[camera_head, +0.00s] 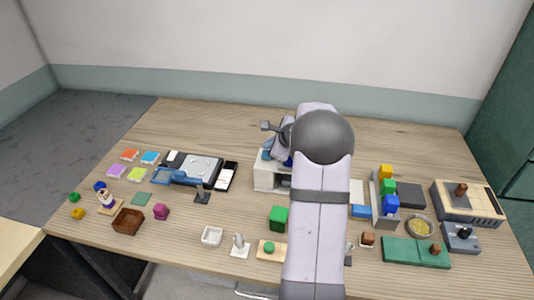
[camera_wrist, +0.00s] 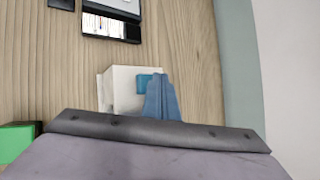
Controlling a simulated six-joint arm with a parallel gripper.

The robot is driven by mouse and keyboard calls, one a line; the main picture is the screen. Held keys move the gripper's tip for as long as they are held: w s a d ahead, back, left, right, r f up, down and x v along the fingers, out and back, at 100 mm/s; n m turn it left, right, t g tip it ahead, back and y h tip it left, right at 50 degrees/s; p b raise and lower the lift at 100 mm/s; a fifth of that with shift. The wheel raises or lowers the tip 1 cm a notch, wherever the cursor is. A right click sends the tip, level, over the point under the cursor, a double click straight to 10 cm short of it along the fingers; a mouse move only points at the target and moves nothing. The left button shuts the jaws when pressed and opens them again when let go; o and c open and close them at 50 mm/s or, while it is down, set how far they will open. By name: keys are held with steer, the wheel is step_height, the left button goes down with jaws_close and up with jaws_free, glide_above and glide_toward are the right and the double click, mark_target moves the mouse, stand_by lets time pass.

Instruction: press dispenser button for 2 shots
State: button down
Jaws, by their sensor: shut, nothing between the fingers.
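The dispenser, a white box (camera_wrist: 120,88), stands below my gripper in the wrist view, with a teal button (camera_wrist: 146,82) on its top. It also shows in the head view (camera_head: 262,178), partly hidden behind my arm. My gripper (camera_wrist: 159,77) shows as blue fingers closed together with nothing between them. The fingertips lie right beside the button in the wrist view and cover part of it. I cannot tell whether they touch it. In the head view my arm hides most of the gripper and the dispenser's right side.
A green block (camera_head: 279,217) stands in front of the dispenser. A black-and-grey device (camera_head: 195,167) with a blue handle is to the left. A rack with coloured blocks (camera_head: 386,195) is right of my arm. The table behind the dispenser is mostly clear.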

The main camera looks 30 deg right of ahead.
steer(key=shift+f, duration=0.1)
stand_by(0.3)
steer(key=shift+f+b, duration=0.35)
steer(key=shift+b, duration=0.15)
steer(key=shift+f+b, duration=0.7)
steer(key=shift+f, duration=0.05)
stand_by(1.1)
steer(key=shift+r+p, duration=1)
steer(key=shift+r, duration=0.2)
steer(key=shift+r+p, duration=2.15)
steer(key=shift+r, duration=0.35)
steer(key=shift+r, duration=0.1)
stand_by(0.6)
